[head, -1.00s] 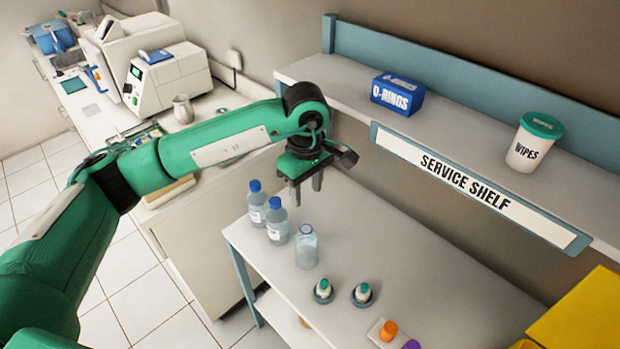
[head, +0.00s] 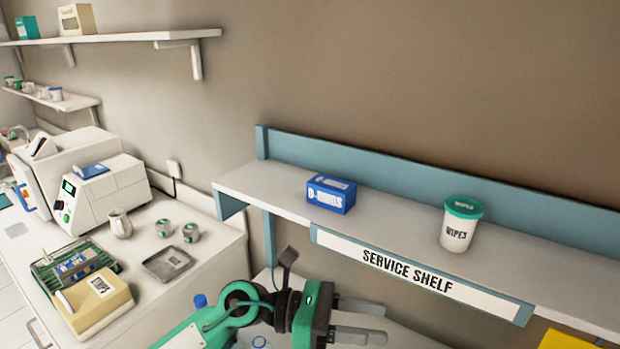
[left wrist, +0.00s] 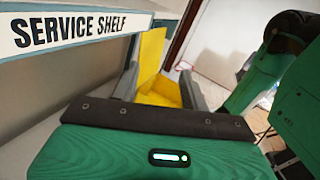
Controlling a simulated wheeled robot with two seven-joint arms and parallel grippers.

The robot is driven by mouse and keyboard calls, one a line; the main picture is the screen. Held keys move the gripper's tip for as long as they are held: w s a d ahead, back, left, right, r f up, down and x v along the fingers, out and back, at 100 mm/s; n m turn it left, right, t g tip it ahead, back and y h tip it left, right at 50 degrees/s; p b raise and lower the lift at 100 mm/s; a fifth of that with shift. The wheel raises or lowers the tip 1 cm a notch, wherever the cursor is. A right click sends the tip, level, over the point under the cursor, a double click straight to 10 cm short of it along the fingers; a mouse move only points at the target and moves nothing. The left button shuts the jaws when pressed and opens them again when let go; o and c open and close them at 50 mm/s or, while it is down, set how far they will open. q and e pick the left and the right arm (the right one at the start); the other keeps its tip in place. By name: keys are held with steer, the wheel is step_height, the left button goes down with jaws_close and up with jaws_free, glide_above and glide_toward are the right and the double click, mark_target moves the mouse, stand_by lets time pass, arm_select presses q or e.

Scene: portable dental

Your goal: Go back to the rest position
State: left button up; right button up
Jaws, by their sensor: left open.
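My left gripper (head: 385,322) is low in the head view, in front of the service shelf (head: 270,197). Its two grey fingers point right, apart and with nothing between them. In the left wrist view the same open gripper (left wrist: 159,70) shows an empty gap, with yellow surfaces beyond it. My right gripper is in neither view. Green links of my own body show at the right of the left wrist view.
A blue O-rings box (head: 331,193) and a wipes tub (head: 460,225) stand on the shelf. A blue bottle cap (head: 200,301) shows behind my left arm. A side counter holds a white machine (head: 103,197), a metal tray (head: 168,263) and a beige box (head: 95,302).

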arm_select(q)
steer(key=w+a+r+n+t, duration=0.2)
steer(key=w+a+n+t, duration=0.25)
steer(key=n+t, duration=0.65)
steer(key=w+a+r+n+t, duration=0.3)
steer(key=a+n+t, duration=0.3)
steer(key=n+t, duration=0.5)
steer(key=a+f+n+g+y, duration=0.2)
steer(key=a+f+n+y, duration=1.35)
steer(key=n, duration=0.75)
steer(key=s+a+f+n+g+y, duration=0.1)
steer(key=s+a+f+n+g, duration=0.25)
steer(key=s+f+g, duration=0.65)
steer(key=s+a+f+n+g+y, duration=0.1)
steer(key=s+a+f+n+g, duration=0.2)
steer(key=s+f, duration=0.8)
steer(key=s+d+f+g, duration=0.1)
steer(key=s+f+g, duration=0.15)
steer(key=f, duration=2.75)
steer(key=s+a+f, duration=0.3)
steer(key=s+f, duration=1.5)
steer(key=s, duration=0.1)
steer(key=shift+s+f, duration=0.3)
steer(key=shift+s, duration=0.05)
steer(key=shift+a, duration=0.1)
steer(key=shift+c, duration=0.5)
